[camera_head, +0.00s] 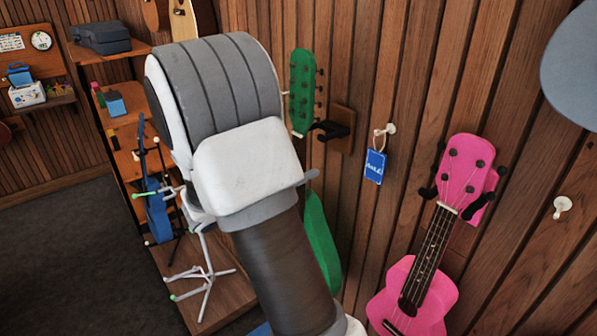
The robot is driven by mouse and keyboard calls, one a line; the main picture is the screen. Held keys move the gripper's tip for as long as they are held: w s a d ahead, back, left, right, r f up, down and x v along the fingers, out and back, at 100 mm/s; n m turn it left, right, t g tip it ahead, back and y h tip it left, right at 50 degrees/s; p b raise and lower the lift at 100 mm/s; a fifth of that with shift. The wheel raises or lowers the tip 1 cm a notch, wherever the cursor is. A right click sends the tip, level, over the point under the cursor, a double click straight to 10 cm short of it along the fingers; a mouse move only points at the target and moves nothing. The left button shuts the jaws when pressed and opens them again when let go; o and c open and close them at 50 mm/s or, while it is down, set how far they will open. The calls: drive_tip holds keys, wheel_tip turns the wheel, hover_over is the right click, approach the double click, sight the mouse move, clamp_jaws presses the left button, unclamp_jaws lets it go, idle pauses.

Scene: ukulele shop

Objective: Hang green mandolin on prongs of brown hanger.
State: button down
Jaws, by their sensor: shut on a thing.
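The green mandolin (303,85) is upright, its headstock with black tuning pegs at the top. Its neck is mostly hidden behind my arm, and part of its green body (321,245) shows lower down. The brown hanger (345,128) is a wooden block on the wall with dark prongs (327,130) pointing left. The prongs are just right of the base of the headstock; I cannot tell whether they touch or surround the neck. My gripper is hidden behind my large white and grey arm links, so its hold cannot be seen.
A pink ukulele (422,245) hangs at the right. A blue tag (375,166) hangs from a white hook (385,131) between it and the brown hanger. Another white hook (562,205) is bare. Shelves (128,135), a blue instrument (157,208) and a white stand (205,270) are at left.

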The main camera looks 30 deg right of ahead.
drive_tip(key=shift+d+r, duration=0.1)
drive_tip(key=shift+d, duration=0.05)
idle(0.3)
drive_tip(key=shift+w+d, duration=0.2)
drive_tip(key=shift+d, duration=2.45)
drive_tip(key=shift+f+b, duration=0.85)
drive_tip(key=shift+f, duration=0.25)
